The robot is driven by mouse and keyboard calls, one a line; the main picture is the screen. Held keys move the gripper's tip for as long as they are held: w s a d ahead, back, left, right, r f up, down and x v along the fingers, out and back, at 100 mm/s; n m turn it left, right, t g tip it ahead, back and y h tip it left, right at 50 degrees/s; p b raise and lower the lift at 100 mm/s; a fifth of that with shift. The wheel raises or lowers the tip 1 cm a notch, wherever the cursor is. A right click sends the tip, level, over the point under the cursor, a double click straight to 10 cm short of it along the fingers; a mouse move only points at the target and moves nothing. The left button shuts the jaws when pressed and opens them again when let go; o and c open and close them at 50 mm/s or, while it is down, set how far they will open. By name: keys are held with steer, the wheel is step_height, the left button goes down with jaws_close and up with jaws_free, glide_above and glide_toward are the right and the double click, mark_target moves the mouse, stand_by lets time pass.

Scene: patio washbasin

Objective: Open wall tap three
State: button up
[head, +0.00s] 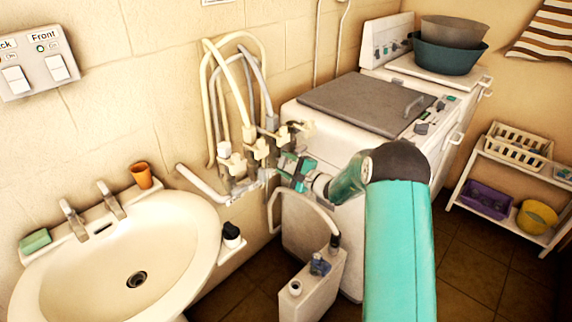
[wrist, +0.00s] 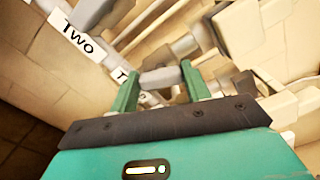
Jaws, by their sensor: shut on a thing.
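A row of wall taps (head: 257,152) with cream fittings and hoses sits on the wall right of the washbasin. My gripper (head: 292,168) is at the right end of this row, low against the taps. In the wrist view my gripper's green fingers (wrist: 162,78) are on either side of a grey tap handle (wrist: 163,79), shut on it. A white label reading "Two" (wrist: 76,41) is at the upper left. A second label starting with "T" (wrist: 122,75) is beside the left finger, mostly hidden, so its number cannot be read.
The white washbasin (head: 125,250) is at the left. A white washing machine (head: 330,230) with a grey lid stands right behind my arm. A white canister (head: 310,285) stands on the floor below the taps. A rack (head: 505,205) with baskets is at the far right.

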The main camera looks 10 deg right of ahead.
steer(key=n, duration=0.4)
steer(key=shift+f+n, duration=0.1)
steer(key=shift+n, duration=0.3)
steer(key=shift+o, duration=0.2)
steer(key=o, duration=1)
steer(key=shift+c, duration=0.2)
steer(key=v, duration=1.3)
steer(key=shift+s+d, duration=0.25)
steer(key=shift+s, duration=0.1)
